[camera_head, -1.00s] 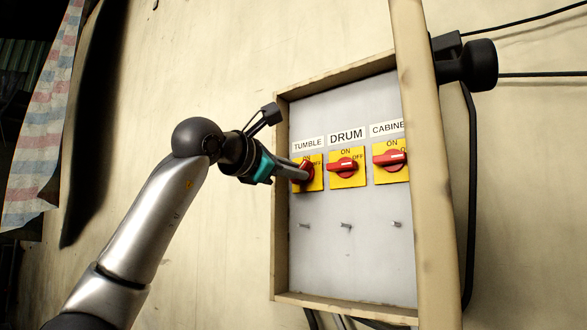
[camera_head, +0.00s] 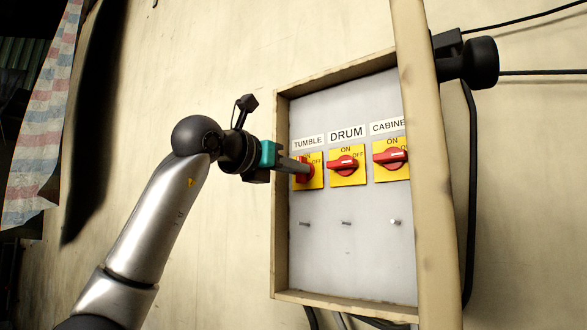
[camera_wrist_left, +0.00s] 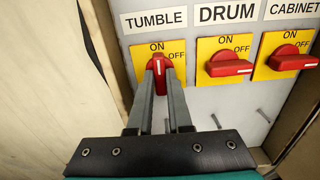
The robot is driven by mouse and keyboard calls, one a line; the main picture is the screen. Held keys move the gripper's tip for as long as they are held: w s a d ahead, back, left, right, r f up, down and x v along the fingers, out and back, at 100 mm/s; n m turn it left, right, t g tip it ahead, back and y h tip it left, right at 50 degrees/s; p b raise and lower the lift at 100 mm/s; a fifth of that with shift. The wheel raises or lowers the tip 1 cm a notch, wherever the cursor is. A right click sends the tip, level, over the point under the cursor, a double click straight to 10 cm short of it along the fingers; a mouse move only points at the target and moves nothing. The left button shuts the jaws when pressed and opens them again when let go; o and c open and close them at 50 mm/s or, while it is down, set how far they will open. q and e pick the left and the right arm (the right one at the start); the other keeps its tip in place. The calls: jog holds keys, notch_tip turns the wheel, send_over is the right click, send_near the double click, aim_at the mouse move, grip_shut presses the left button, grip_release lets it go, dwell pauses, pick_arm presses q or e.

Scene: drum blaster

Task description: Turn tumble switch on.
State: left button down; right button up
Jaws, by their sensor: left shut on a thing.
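The tumble switch is a red knob (camera_wrist_left: 159,70) on a yellow plate (camera_head: 316,180) under the TUMBLE label (camera_head: 309,142), the leftmost of three switches in the panel box. In the left wrist view the knob's white mark points up towards ON. My left gripper (camera_head: 302,170) is shut on this knob, one finger on each side of it; the fingers hide part of the knob in the head view. My right gripper does not show.
The DRUM switch (camera_head: 343,165) and CABINET switch (camera_head: 391,157) sit close to the right, with their handles lying sideways. A wooden frame (camera_head: 281,200) surrounds the grey panel (camera_head: 350,265). An upright beam (camera_head: 427,150) covers its right side. Small pegs stick out below the switches.

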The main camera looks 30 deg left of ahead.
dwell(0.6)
pick_arm(q)
jog(key=c, duration=0.8)
grip_release()
jog(key=shift+c, duration=0.2)
jog(key=s+a+b, duration=0.1)
jog(key=s+b, duration=0.2)
jog(key=s, duration=1.2)
jog(key=shift+b, duration=0.35)
jog(key=shift+a, duration=0.1)
